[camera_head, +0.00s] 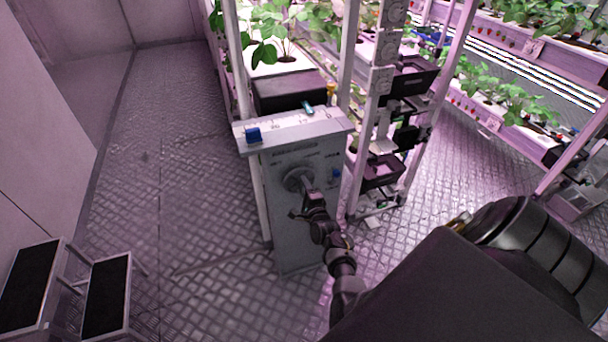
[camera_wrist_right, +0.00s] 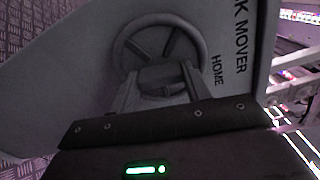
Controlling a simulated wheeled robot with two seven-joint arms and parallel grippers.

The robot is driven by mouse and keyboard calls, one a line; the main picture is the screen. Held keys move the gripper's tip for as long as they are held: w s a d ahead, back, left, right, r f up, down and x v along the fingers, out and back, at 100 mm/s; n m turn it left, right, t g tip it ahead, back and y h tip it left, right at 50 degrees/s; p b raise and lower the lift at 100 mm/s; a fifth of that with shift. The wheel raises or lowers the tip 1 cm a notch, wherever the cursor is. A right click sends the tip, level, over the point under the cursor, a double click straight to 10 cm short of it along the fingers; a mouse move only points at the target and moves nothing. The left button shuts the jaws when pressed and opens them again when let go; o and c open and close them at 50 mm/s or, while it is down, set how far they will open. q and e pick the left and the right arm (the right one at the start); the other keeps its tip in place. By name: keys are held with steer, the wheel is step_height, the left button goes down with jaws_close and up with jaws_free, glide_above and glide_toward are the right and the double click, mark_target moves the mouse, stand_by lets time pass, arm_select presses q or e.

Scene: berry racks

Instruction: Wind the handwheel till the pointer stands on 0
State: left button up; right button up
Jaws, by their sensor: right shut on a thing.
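The handwheel (camera_head: 293,178) is a grey spoked wheel on the front of a grey cabinet (camera_head: 290,235). In the right wrist view the handwheel (camera_wrist_right: 159,45) shows large, with its lower rim behind my fingers. My right gripper (camera_head: 307,190) reaches the wheel in the head view, and its fingers (camera_wrist_right: 158,88) are closed on the wheel's lower part in the wrist view. The pointer's reading is too small to tell. My left gripper is not in view.
Plant racks (camera_head: 345,60) stand behind and to the right of the cabinet. A step stool (camera_head: 105,290) stands at the lower left. The metal floor left of the cabinet is clear.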

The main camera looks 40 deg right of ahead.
steer(key=o, duration=1)
steer(key=shift+s, duration=0.1)
steer(key=shift+s+a+p, duration=0.15)
steer(key=shift+s+p, duration=0.15)
steer(key=shift+p, duration=0.1)
steer(key=p+v, duration=0.4)
steer(key=v, duration=0.6)
steer(key=shift+p, duration=0.4)
